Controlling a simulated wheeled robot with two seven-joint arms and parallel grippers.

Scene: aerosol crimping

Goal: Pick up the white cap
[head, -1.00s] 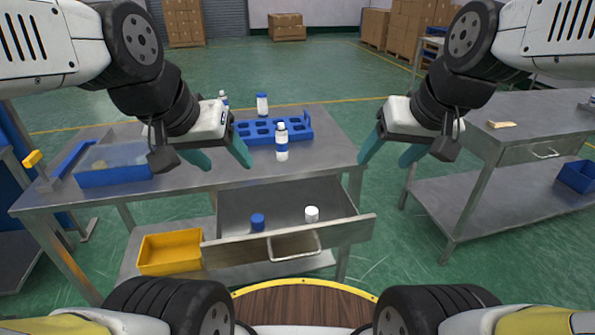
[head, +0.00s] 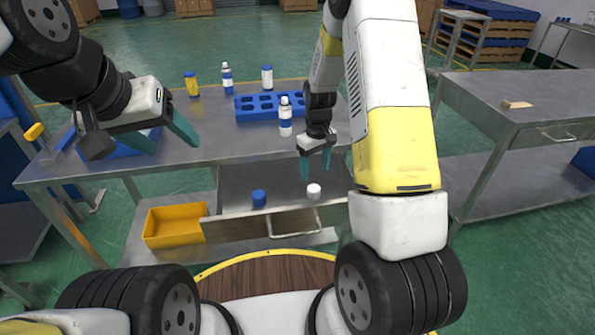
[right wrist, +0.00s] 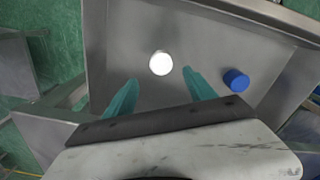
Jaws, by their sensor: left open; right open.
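The white cap (head: 314,190) sits in the open drawer (head: 237,188), toward its right side. It also shows in the right wrist view (right wrist: 161,63), just beyond the fingertips and between their lines. My right gripper (head: 317,172) is open and empty above the drawer, close over the white cap; its teal fingers show in the right wrist view (right wrist: 158,85). A blue cap (head: 259,198) stands left of the white cap in the same drawer. My left gripper (head: 172,140) is open and empty over the left part of the table.
A blue rack (head: 270,107) stands on the table (head: 215,140), with white-and-blue bottles (head: 285,117) around it and a yellow bottle (head: 192,85) behind left. A yellow bin (head: 172,225) sits below, left of the drawer. The drawer's front wall and handle (head: 295,226) stand nearest me.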

